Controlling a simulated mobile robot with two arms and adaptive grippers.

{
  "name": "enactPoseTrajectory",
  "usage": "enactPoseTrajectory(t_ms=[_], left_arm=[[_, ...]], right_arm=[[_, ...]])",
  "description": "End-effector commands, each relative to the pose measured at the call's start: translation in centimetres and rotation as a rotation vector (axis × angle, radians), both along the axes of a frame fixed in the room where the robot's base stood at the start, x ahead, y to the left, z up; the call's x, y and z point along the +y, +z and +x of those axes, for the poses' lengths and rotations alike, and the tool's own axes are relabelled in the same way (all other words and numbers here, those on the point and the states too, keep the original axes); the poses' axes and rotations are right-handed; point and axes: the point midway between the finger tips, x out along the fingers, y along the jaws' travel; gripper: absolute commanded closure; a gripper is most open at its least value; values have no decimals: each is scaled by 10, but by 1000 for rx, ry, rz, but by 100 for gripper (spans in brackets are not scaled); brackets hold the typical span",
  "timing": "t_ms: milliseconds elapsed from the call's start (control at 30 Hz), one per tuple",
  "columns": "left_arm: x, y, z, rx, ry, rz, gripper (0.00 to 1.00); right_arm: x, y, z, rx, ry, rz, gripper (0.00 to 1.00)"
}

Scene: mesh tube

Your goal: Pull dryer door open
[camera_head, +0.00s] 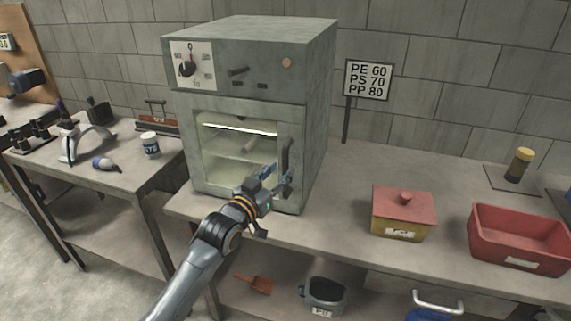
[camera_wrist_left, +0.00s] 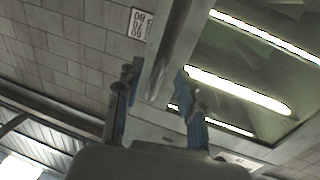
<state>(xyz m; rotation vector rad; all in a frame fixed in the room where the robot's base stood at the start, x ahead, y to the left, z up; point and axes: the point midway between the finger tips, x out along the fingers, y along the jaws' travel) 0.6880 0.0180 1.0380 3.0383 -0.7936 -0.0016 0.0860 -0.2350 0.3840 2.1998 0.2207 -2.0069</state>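The dryer (camera_head: 262,60) is a grey-green cabinet on the bench, with a dial on its upper panel. Its door (camera_head: 238,109) has a lit window and looks shut. The dark vertical door handle (camera_head: 287,156) is at the door's right side. My left gripper (camera_head: 275,180) is at the handle's lower part. In the left wrist view the handle (camera_wrist_left: 172,48) runs between the two blue-padded fingers of the gripper (camera_wrist_left: 157,82). The fingers are spread on either side of it, with small gaps seen. My right gripper is not in view.
A yellow box with a red lid (camera_head: 402,214) and a red bin (camera_head: 519,238) stand on the bench to the right. A sign (camera_head: 367,80) stands behind. A left table holds a white jar (camera_head: 151,145) and tools.

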Motion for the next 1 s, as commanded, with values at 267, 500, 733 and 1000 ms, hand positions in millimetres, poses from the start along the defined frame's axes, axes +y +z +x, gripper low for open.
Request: enactPoseTrajectory(t_ms=[267, 500, 733, 1000], left_arm=[[-16, 0, 27, 0, 0, -1, 62], [-18, 0, 32, 0, 0, 1, 62], [-18, 0, 32, 0, 0, 0, 74], [-18, 0, 32, 0, 0, 0, 100]], right_arm=[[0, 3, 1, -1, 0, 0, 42], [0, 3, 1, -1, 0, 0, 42], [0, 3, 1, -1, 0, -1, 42], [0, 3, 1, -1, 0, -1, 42]])
